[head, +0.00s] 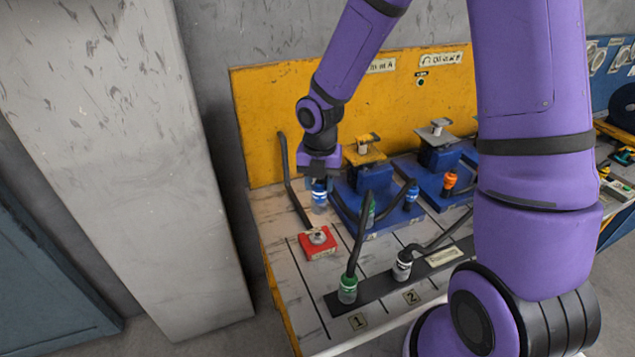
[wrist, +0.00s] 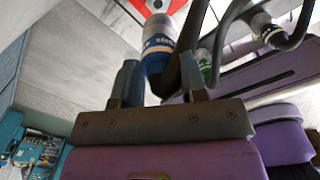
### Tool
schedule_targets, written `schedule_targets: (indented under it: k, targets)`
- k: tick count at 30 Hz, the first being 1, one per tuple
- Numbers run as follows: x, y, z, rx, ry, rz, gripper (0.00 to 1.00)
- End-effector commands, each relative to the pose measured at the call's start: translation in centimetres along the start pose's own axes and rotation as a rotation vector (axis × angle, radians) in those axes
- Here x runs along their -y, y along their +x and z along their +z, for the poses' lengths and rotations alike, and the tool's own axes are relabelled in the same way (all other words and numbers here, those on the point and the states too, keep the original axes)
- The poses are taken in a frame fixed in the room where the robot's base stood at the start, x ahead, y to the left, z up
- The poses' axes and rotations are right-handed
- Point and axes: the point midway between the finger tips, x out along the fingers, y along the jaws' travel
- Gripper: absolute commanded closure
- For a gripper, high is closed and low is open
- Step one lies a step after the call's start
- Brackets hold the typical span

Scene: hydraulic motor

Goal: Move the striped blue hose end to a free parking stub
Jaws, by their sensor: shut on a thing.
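My gripper (head: 319,182) is shut on a blue hose end (head: 320,201) with a pale band, held upright above the left part of the bench. In the wrist view the blue hose end (wrist: 158,52), with white marks on its band, sits between the fingers (wrist: 160,80). A red block with a grey stub (head: 318,238) stands on the bench just below and in front of it; it also shows at the top of the wrist view (wrist: 172,6). Another blue hose end (head: 411,196) sits at the blue motor block. I cannot tell its stripes.
A green hose end (head: 347,290) and a white one (head: 402,266) stand on a black strip by labels 1 and 2. Another green one (head: 370,214) is at the blue base. An orange fitting (head: 450,180) is farther right. A yellow panel (head: 270,110) stands behind.

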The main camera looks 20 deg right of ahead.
Motion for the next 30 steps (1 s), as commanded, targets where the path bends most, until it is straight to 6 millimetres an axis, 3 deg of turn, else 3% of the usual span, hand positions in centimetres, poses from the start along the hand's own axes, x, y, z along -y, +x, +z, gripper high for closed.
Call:
schedule_targets:
  k: [30]
  targets:
    - [13.6, 0.0, 3.2, 0.001, 0.005, 0.000, 0.99]
